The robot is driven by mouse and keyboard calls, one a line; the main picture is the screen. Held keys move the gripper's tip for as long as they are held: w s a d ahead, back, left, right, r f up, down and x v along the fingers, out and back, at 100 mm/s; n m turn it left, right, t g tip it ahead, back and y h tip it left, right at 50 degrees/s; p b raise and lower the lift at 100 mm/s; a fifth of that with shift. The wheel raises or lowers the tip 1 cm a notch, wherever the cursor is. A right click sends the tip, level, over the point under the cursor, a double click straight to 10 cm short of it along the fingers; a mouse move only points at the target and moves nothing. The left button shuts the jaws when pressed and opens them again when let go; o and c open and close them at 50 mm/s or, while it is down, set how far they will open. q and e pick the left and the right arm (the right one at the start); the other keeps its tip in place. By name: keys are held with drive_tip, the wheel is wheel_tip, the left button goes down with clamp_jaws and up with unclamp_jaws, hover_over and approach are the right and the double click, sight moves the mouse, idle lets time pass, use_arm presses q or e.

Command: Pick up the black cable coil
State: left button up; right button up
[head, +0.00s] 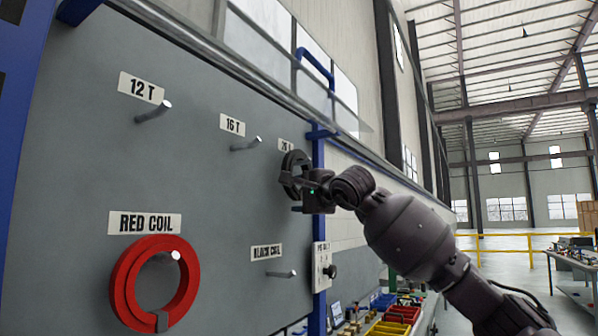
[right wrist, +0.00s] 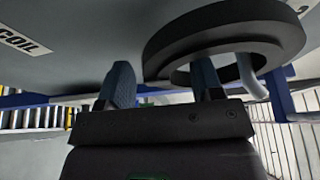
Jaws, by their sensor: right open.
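The black cable coil (head: 289,168) is a dark ring at the board's right end, under a partly hidden label. In the right wrist view the coil (right wrist: 166,42) fills the upper right, with a pale peg (right wrist: 251,76) reaching into its opening. My right gripper (head: 298,196) is at the coil with its jaws open. In the wrist view one finger shows within the ring's opening and the other to the left of the ring, outside it. Whether either finger touches the coil cannot be told. My left gripper is not in view.
A red coil (head: 122,284) hangs on the grey board (head: 215,200) at lower left. The pegs under 12 T (head: 153,112), 16 T (head: 246,144) and BLACK COIL (head: 281,274) are bare. A blue post (head: 318,240) and a switch box (head: 321,266) stand close by the gripper.

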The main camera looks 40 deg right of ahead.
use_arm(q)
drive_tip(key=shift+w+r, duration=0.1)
use_arm(e)
drive_tip(key=shift+w, duration=0.15)
drive_tip(key=c, duration=0.9)
drive_tip(key=shift+c, duration=0.7)
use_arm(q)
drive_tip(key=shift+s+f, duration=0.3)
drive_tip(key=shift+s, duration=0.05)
use_arm(e)
drive_tip(key=shift+f, duration=0.1)
